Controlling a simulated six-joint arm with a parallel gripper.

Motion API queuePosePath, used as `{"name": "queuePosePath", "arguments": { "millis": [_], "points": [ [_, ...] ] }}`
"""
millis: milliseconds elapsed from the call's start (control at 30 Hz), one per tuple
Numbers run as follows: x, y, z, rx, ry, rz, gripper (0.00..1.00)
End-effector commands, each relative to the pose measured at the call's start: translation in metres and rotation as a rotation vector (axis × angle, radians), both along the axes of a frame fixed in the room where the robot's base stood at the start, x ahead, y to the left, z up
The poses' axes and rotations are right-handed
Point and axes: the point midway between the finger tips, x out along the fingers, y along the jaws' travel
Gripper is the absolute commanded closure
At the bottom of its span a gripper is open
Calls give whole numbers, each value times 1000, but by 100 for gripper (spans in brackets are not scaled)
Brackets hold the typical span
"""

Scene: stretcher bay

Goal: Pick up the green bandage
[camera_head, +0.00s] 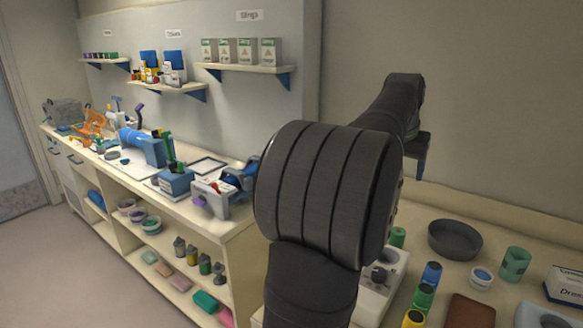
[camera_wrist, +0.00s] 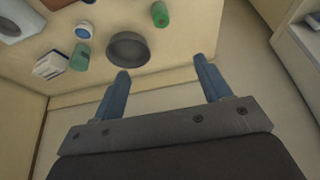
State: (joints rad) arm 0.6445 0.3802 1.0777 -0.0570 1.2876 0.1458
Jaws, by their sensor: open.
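A pale green roll (camera_head: 515,264), which looks like a bandage, stands upright on the counter at the right in the head view. It also shows in the wrist view (camera_wrist: 80,59), left of the fingers. A smaller, brighter green cylinder (camera_head: 398,237) stands behind my arm, and in the wrist view (camera_wrist: 160,14) it is at the top. I cannot tell for sure which is the green bandage. My gripper (camera_wrist: 161,68) is open and empty, its two blue fingers apart from both and near the counter's edge. In the head view my arm hides most of it.
A dark round bowl (camera_head: 454,240) sits between the two green items. A blue-and-white round item (camera_head: 482,278), a white box (camera_head: 568,285) and several coloured cylinders (camera_head: 423,297) stand close by. A brown block (camera_head: 469,312) lies in front. A wall runs behind the counter.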

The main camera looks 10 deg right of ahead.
Motion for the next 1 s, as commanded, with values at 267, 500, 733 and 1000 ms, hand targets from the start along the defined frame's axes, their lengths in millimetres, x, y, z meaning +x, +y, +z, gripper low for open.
{"name": "queuePosePath", "arguments": {
  "millis": [267,500,733,1000],
  "points": [
    [0,0,-1,-2,3,6,30],
    [14,-6,-19,-78,124,258,30],
    [38,-15,-51,-200,345,737,30],
    [64,-22,-90,-299,603,1318,30]
  ]
}}
